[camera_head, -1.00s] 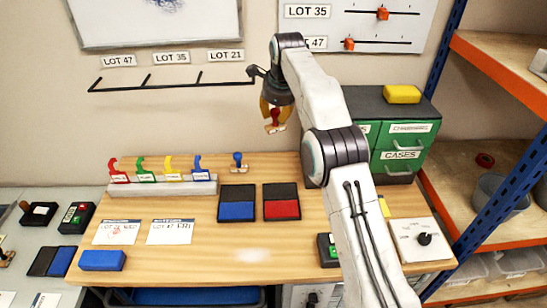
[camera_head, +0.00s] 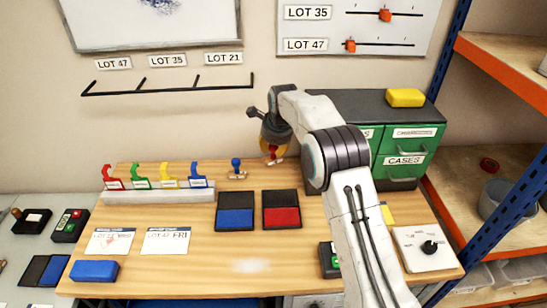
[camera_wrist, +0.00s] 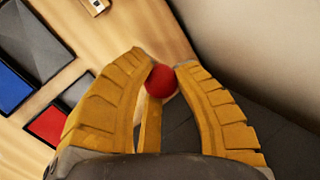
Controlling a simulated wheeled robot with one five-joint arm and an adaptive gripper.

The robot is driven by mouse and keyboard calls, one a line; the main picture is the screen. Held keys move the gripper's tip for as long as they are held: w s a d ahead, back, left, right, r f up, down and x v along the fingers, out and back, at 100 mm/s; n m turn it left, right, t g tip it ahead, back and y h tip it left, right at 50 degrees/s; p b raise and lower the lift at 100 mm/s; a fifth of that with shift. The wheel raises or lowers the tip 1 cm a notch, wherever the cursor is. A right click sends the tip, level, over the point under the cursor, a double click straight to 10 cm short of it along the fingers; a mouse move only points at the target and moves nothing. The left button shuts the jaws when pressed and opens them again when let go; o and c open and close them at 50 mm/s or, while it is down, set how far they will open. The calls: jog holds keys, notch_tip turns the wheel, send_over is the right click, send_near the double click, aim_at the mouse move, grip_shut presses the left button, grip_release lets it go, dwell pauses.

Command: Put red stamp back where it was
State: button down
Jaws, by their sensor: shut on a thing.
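My gripper (camera_head: 271,146) is shut on the red stamp (camera_head: 273,152), near the back of the wooden table, left of the green cabinet. In the wrist view, the stamp's round red knob (camera_wrist: 160,81) sits between the tips of my yellow fingers; the fingers hide most of its lower part. In the head view, a pale base shows below the red handle; I cannot tell whether it touches the table. A blue stamp (camera_head: 237,167) stands upright to the left, at the table's back.
Blue (camera_head: 235,218) and red (camera_head: 282,216) ink pads lie open in front. A rack (camera_head: 160,196) with several coloured hooks stands at left. The green cabinet (camera_head: 408,150) is close on the right; the wall is behind. The table's front middle is clear.

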aim_at(274, 158)
jog(key=shift+f+p, duration=0.3)
jog(key=shift+f, duration=2.5)
jog(key=shift+f, duration=0.25)
jog(key=c, duration=1.1)
grip_release()
jog(key=shift+r, duration=0.1)
jog(key=shift+o, duration=0.2)
jog(key=shift+r, duration=0.2)
jog(key=b+v, duration=0.1)
jog(key=v, duration=0.1)
jog(key=shift+s+r, duration=0.15)
jog(key=shift+r, duration=0.1)
jog(key=shift+s+d+r+b, duration=0.15)
jog(key=shift+r+b, duration=0.1)
jog(key=shift+b, duration=0.55)
jog(key=b+v, duration=0.5)
jog(key=v, duration=0.3)
jog(key=shift+s+r, duration=0.2)
jog(key=shift+r, duration=0.2)
